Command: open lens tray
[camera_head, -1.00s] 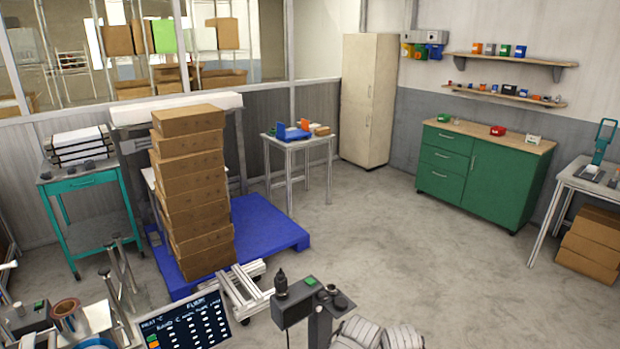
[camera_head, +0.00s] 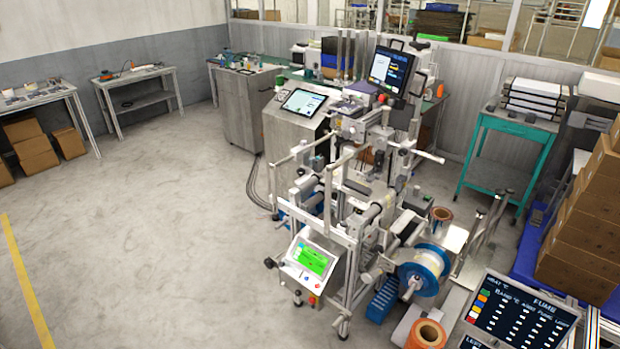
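I cannot pick out a lens tray for certain in the head view. A stack of flat white and dark trays or boxes (camera_head: 532,100) sits on a teal cart (camera_head: 507,127) at the right; I cannot tell whether one is the lens tray. A large machine with rollers and reels (camera_head: 375,190) stands right of centre. Neither of my grippers is in view.
A blue-rimmed reel (camera_head: 424,269) and a lit green panel (camera_head: 312,260) are on the machine's near side. A menu-like screen (camera_head: 522,312) and stacked cardboard boxes (camera_head: 590,215) are at right. Two tables (camera_head: 140,92) stand at left. The grey floor (camera_head: 150,220) is clear.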

